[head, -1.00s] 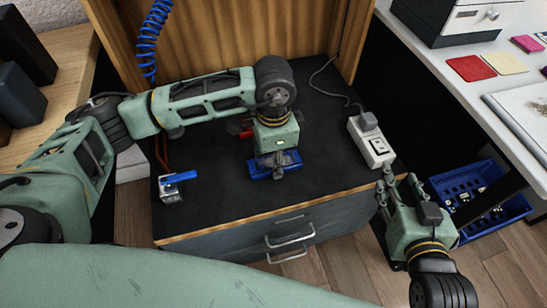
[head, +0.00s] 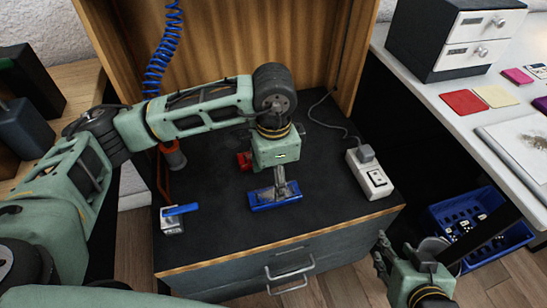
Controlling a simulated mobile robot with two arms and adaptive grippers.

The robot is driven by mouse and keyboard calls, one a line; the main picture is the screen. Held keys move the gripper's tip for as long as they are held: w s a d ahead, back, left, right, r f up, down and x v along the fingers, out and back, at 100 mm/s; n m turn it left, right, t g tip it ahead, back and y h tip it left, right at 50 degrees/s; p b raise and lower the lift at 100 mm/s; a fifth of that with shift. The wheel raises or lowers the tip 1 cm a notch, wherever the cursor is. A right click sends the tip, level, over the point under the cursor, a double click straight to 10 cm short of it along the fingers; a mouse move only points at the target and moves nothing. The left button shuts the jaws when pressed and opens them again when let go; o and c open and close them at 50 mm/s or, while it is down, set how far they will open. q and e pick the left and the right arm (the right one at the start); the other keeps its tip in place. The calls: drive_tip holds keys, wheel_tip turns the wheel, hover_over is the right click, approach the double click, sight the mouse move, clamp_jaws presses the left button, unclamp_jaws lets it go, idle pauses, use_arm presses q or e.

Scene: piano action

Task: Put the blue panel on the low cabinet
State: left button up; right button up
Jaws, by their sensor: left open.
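The blue panel (head: 262,206) lies on the black top of the low cabinet (head: 320,222), near the front edge. My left gripper (head: 280,190) points down directly over the panel, with its fingers at the panel's upper face and open. A small gap or contact between fingers and panel cannot be told. My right gripper (head: 381,255) is low at the right, beyond the cabinet's front right corner and away from the panel. Its fingers are seen edge-on, so their opening is unclear.
A white switch box (head: 370,175) with a cable sits at the cabinet top's right. A blue-handled valve (head: 173,222) is at the front left, and a red item (head: 244,160) is behind my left gripper. A blue crate (head: 480,230) stands on the floor at right.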

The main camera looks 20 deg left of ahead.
use_arm(q)
wheel_tip(320, 180, up, 6)
drive_tip(key=shift+f+p, duration=0.1)
drive_tip(key=shift+p, duration=0.25)
use_arm(e)
drive_tip(key=s+f+g, duration=0.1)
drive_tip(key=s+d+f+g, duration=0.1)
drive_tip(key=s, duration=0.1)
drive_tip(key=s+f, duration=0.1)
drive_tip(key=shift+s+d+g+h, duration=0.35)
drive_tip(key=shift+g+h, duration=0.05)
